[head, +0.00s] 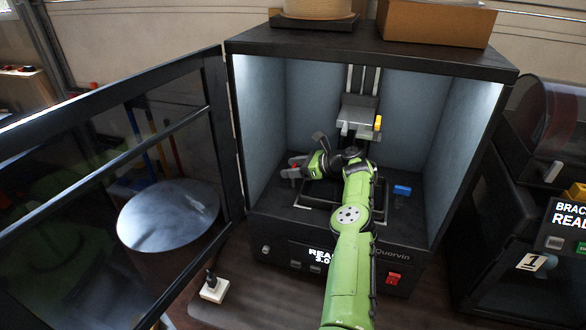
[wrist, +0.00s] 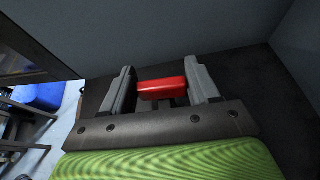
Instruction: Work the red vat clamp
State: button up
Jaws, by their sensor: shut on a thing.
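The red vat clamp (wrist: 162,89) is a small red block between my two grey fingers in the wrist view. My gripper (wrist: 160,88) is shut on it, one finger on each side. In the head view, my gripper (head: 294,167) reaches to the left side inside the open printer (head: 262,225), and the clamp is mostly hidden by the fingers. A blue clamp (head: 402,190) stands at the right side of the printer's floor.
The printer's glass door (head: 228,150) stands open to the left. A grey build head (head: 358,118) with a yellow part (head: 378,123) hangs above my wrist. The printer's side walls are close around my arm. Another dark machine (head: 540,200) stands at the right.

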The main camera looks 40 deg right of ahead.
jog(key=o, duration=1)
jog(key=shift+c, duration=0.2)
jog(key=shift+s+d, duration=0.1)
jog(key=shift+s, duration=0.05)
jog(key=v, duration=0.4)
jog(key=shift+s+d+r, duration=0.15)
jog(key=shift+s+d, duration=0.05)
jog(key=shift+s, duration=0.05)
jog(key=s+d, duration=0.1)
jog(key=s, duration=0.2)
jog(key=s+d, duration=0.2)
jog(key=s, duration=0.2)
jog(key=s+d, duration=0.1)
jog(key=s, duration=0.2)
jog(key=shift+s+d+r+p, duration=0.2)
jog(key=shift+s+d+p, duration=0.1)
jog(key=shift+p, duration=0.1)
jog(key=shift+s+f, duration=0.15)
jog(key=shift+s, duration=0.1)
jog(key=shift+f, duration=0.1)
